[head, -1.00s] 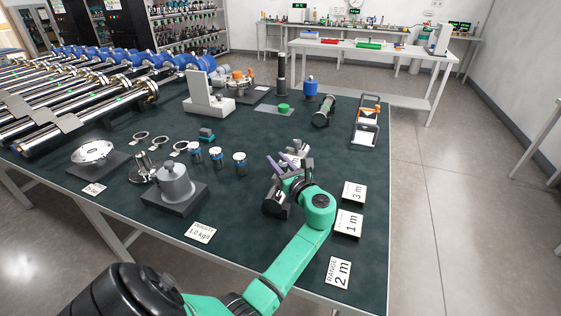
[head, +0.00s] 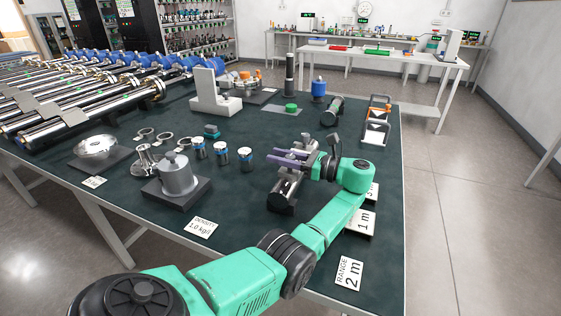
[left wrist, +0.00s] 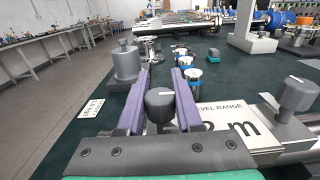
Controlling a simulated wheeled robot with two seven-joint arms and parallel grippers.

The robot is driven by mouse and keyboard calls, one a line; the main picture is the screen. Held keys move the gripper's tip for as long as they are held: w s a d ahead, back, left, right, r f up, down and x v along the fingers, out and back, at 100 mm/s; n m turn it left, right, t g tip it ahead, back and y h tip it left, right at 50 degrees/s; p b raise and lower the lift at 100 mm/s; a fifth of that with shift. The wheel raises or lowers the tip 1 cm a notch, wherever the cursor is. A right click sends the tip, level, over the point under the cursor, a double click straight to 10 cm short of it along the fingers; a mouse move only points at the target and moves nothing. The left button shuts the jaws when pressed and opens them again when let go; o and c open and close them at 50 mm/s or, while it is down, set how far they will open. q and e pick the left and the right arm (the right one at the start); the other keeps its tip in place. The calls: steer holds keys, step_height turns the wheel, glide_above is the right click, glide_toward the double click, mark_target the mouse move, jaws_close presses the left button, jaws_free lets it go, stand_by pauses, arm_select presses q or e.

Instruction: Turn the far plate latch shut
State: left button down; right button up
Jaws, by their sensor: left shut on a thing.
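My left gripper (head: 290,158) has purple fingers, which also show in the left wrist view (left wrist: 158,98). They are shut around a dark grey latch knob (left wrist: 160,105) with a short white line on top. A second grey latch knob (left wrist: 297,95) with a slanted white line stands to the right in the left wrist view, free of the fingers. Between the knobs lies a white plate (left wrist: 228,118) lettered with level range, its digit partly hidden. A dark cylindrical body (head: 286,190) shows below the gripper in the head view. My right gripper is not in view.
A grey vessel on a dark base (head: 176,180) and several small blue-banded cylinders (head: 222,153) stand left of the gripper. Range cards (head: 349,273) lie along the right table edge. An orange-handled rack (head: 375,122) stands farther back. Bare green table (head: 240,215) lies in front.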

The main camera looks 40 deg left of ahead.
arm_select(q)
steer(key=shift+f, duration=0.1)
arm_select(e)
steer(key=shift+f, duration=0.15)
arm_select(q)
steer(key=c, duration=0.6)
jaws_free()
